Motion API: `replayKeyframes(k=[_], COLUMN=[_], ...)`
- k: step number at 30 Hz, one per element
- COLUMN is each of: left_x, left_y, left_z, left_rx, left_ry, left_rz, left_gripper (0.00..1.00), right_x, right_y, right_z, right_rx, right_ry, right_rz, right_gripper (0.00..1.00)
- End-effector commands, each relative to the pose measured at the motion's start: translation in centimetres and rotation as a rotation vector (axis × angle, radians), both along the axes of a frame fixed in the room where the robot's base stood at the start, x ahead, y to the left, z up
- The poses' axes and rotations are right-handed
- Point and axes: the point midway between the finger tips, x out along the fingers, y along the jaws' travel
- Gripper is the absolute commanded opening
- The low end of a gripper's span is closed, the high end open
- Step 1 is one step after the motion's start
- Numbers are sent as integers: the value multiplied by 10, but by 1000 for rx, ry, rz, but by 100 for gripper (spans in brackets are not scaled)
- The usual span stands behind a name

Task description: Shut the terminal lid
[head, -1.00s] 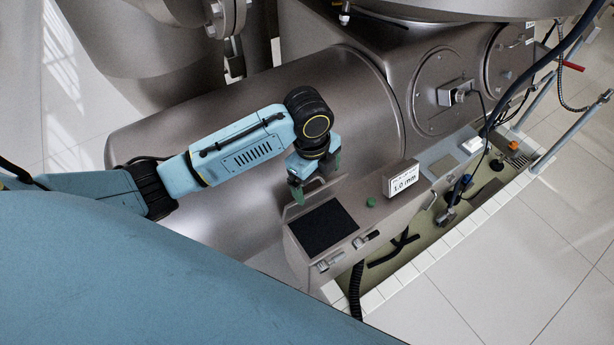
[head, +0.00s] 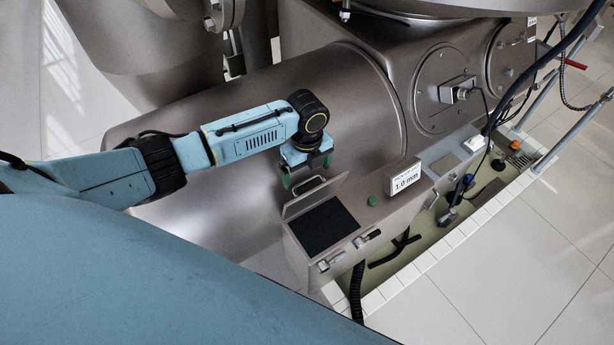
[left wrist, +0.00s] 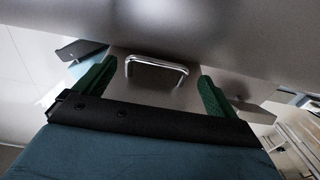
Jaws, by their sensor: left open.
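The terminal (head: 295,255) is a grey metal box with a dark opening or panel (head: 323,227) on top. Its flat grey lid (head: 327,190) stands raised along the far edge, so it is open. A bright metal handle is fixed on the lid and shows clearly in the left wrist view (left wrist: 157,64). My left gripper (head: 307,171) is open just behind and above the raised lid. In the left wrist view its two green fingers (left wrist: 154,86) lie on either side of the handle, apart from it. My right gripper is not in view.
A large grey cylinder (head: 240,120) lies just behind the terminal. Two latches (head: 367,238) sit on the terminal's front edge. Open floor (head: 480,270) lies to the right.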

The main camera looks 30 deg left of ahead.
Motion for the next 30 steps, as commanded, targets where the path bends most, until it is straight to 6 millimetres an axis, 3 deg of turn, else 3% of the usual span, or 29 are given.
replayKeyframes(k=[6,16,27,30], left_x=[0,0,0,0], left_y=[0,0,0,0], left_z=[-20,-22,-22,-21], left_rx=[0,0,-1,0], left_ry=[0,0,-2,-2], left_rz=[0,0,0,1], left_gripper=[96,94,46,45], right_x=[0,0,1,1], right_y=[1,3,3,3], right_z=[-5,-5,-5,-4], right_rx=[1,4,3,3], right_ry=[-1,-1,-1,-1], right_rz=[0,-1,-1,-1], right_gripper=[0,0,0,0])
